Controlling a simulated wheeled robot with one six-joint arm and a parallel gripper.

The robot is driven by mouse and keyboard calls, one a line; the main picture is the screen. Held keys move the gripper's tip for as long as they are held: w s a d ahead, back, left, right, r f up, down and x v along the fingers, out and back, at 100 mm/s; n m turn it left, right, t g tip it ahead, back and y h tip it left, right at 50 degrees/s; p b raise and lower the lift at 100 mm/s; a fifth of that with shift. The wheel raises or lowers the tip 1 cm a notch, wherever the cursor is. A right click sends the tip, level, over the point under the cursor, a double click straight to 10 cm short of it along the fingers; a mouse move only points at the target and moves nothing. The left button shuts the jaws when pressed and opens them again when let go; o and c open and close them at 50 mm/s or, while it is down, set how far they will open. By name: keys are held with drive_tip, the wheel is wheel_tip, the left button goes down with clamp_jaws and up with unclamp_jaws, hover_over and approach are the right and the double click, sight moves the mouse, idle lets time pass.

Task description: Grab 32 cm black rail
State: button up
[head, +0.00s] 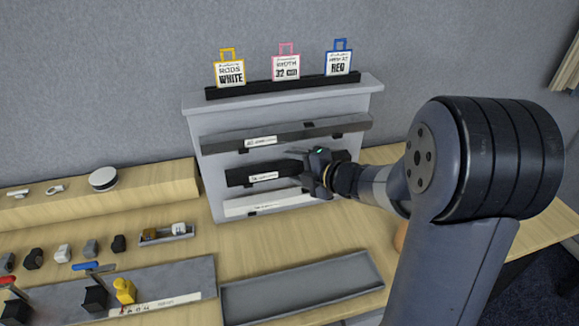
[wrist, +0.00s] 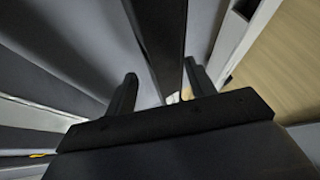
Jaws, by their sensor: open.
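A black rail (head: 265,172) with a white label lies on the middle level of the grey rack (head: 204,180); the label is too small to read surely.
A dark grey rail (head: 300,132) lies above and a white rail (head: 265,202) below, both close to my gripper. Several signs, including a pink one (head: 286,67), stand on top of the rack. An empty grey tray (head: 300,287) lies in front.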

drive_tip(key=shift+w+a+f, duration=0.15)
drive_tip(key=shift+w+a, duration=0.05)
drive_tip(key=shift+c, duration=0.3)
drive_tip(key=c, duration=1)
drive_tip(key=shift+r, duration=0.6)
clamp_jaws()
drive_tip(key=s+f+b+v, duration=0.1)
drive_tip(key=f+b+v, duration=0.1)
drive_tip(key=v, duration=1.5)
drive_tip(key=shift+s+d+f+b, duration=0.35)
drive_tip(key=shift+d+f, duration=0.2)
drive_tip(key=shift+f, duration=0.2)
